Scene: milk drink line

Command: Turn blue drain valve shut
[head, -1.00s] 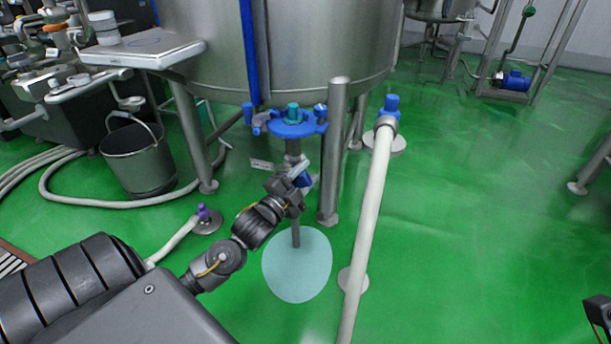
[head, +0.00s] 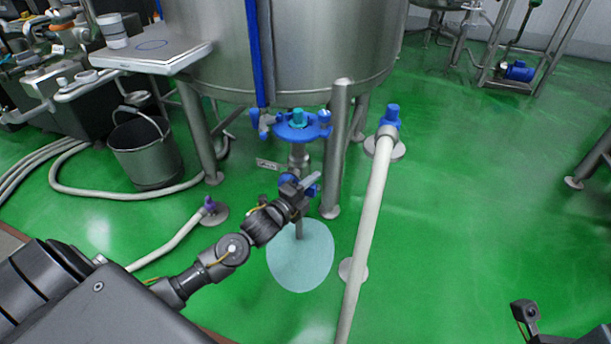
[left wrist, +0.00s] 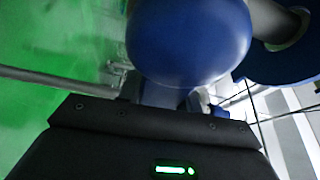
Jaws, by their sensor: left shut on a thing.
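The blue drain valve (head: 311,190) sits on the steel pipe under the big tank, above a pale puddle (head: 300,262). My left gripper (head: 297,192) is at the valve, shut on its blue handle, and hides part of it. In the left wrist view, a large rounded blue part (left wrist: 190,38) fills the space just beyond the gripper body; the fingertips are hidden. A grey column runs from the valve down to the puddle; I cannot tell whether it is pipe or liquid. Part of my right arm shows at the bottom right, its jaws unclear.
A blue fitting with a teal knob (head: 299,118) is above the valve. A steel leg (head: 337,150) stands close on the right, with a white hose (head: 368,225) beyond it. A bucket (head: 147,150) stands left. Green floor is open at right.

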